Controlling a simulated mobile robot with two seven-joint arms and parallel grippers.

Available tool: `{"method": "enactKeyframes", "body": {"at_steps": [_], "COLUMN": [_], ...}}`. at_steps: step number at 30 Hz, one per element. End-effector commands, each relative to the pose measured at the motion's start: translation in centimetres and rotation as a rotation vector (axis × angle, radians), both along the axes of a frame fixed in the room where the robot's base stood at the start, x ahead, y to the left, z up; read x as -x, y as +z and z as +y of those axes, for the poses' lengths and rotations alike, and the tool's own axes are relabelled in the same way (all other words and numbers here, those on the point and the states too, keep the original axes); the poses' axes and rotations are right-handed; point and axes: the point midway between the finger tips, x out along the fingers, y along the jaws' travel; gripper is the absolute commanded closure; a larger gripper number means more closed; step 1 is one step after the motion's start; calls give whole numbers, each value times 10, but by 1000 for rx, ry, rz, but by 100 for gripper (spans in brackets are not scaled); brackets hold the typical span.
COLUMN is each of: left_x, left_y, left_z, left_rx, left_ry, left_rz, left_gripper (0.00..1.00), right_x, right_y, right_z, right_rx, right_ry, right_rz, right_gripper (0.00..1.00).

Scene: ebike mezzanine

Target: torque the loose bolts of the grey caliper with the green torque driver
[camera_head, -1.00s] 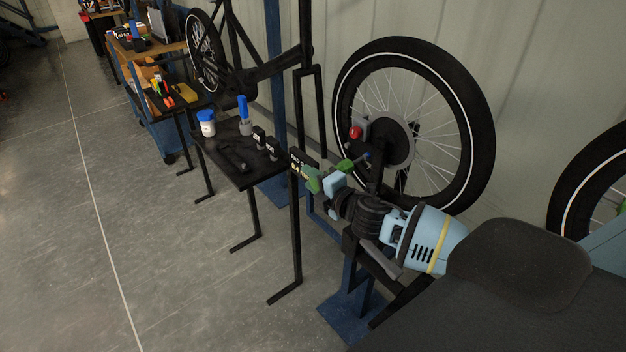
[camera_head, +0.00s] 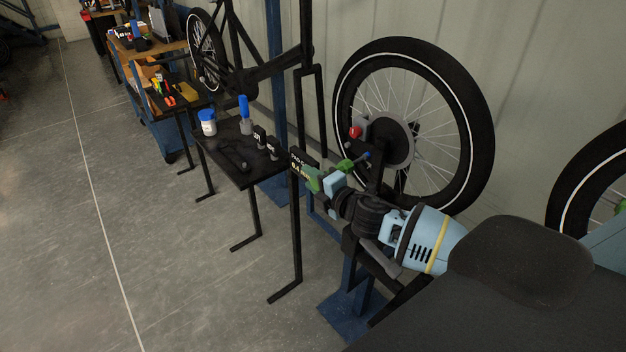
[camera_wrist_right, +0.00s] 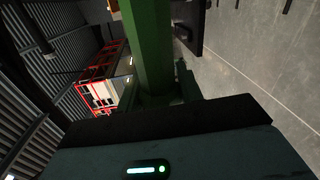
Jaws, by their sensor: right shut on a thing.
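The green torque driver (camera_head: 314,182) is held in my right gripper (camera_head: 328,181), in front of the upright wheel. In the right wrist view the green driver (camera_wrist_right: 152,45) fills the top middle, between the dark fingers of the gripper (camera_wrist_right: 160,103). A second green part (camera_head: 345,166) shows just beyond the gripper, and a small blue piece (camera_head: 367,156) lies near it. I cannot make out the grey caliper or its bolts, nor whether the driver touches a bolt. My left gripper is not in view.
A wheel (camera_head: 481,122) stands behind my right arm, with a red part (camera_head: 355,132) near its hub. A small black table (camera_head: 212,150) at the left holds a white jar (camera_head: 208,127), a blue-handled item (camera_head: 244,107) and dark blocks. Grey floor is clear at left.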

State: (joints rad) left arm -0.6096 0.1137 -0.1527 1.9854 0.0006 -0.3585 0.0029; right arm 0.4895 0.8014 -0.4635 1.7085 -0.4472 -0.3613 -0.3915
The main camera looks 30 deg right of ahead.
Motion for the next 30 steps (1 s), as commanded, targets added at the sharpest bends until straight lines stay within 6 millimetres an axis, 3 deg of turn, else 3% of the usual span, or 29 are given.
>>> {"method": "enactKeyframes", "body": {"at_steps": [30], "left_x": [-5], "left_y": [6], "left_z": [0], "left_rx": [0], "left_ry": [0], "left_rz": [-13], "left_gripper": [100], "right_x": [-1], "right_y": [3], "right_z": [-4], "right_rx": [2], "right_ry": [1], "right_rz": [-5], "right_gripper": [100]}}
